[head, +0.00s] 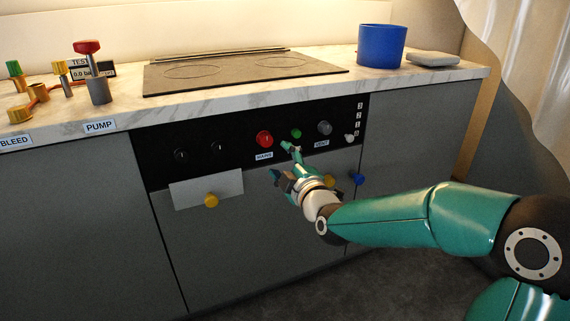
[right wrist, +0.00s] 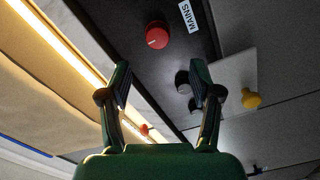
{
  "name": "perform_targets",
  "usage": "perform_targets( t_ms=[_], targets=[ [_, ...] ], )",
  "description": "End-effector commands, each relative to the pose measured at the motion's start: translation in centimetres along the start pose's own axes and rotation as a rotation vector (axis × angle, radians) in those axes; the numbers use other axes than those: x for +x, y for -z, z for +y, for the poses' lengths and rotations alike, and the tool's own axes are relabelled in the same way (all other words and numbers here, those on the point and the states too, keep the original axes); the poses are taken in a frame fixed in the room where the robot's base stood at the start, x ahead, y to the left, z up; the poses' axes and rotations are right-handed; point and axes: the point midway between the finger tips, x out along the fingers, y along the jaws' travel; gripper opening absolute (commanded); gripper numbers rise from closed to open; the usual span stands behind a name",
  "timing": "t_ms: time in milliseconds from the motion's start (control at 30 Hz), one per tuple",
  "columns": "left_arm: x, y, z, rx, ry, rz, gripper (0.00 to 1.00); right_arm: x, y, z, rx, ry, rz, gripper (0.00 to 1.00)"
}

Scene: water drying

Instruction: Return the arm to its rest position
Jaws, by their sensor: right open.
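My right arm (head: 420,218) reaches in from the right in the head view, stretched toward the cabinet front. My right gripper (head: 283,161) is in front of the black control panel (head: 225,150), just below the green knob (head: 296,134). In the right wrist view its two fingers (right wrist: 160,90) stand apart with nothing between them. The red MAINS knob (head: 265,139) is just left of the gripper in the head view; it also shows in the right wrist view (right wrist: 157,35), beyond the fingertips. My left gripper is in neither view.
The marble counter (head: 200,106) carries a cooktop (head: 240,70), a blue pot (head: 381,46) and a grey slab (head: 433,58). Pump and bleed fittings (head: 98,88) stand at the left. Yellow (head: 211,200) and blue (head: 359,179) knobs stick out of the cabinet front. The floor (head: 290,292) below looks clear.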

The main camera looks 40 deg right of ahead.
Motion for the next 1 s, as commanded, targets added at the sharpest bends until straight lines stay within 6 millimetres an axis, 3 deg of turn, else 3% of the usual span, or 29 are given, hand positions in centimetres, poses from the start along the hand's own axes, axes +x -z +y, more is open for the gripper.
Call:
perform_targets(
  t_ms=[200, 700, 767, 867, 967, 1000],
  targets=[
    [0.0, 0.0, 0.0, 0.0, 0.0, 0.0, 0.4, -1.0, 0.0, 0.0, 0.0, 0.0, 0.0, 0.64],
    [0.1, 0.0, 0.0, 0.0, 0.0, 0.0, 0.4, -0.8, 0.1, -0.6, 0.001, 0.011, 0.003, 0.64],
    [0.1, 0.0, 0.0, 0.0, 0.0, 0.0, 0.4, -0.4, 0.2, -1.8, 0.002, 0.033, 0.004, 0.64],
    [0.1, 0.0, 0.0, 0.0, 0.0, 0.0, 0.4, 0.4, 0.2, -5.4, 0.004, 0.1, 0.005, 0.64],
    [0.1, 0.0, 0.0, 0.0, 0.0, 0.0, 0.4, 0.9, 0.2, -11.1, 0.008, 0.209, 0.004, 0.64],
    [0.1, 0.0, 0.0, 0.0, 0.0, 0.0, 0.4, 0.8, 0.1, -13.9, 0.01, 0.265, 0.002, 0.64]
  ],
)
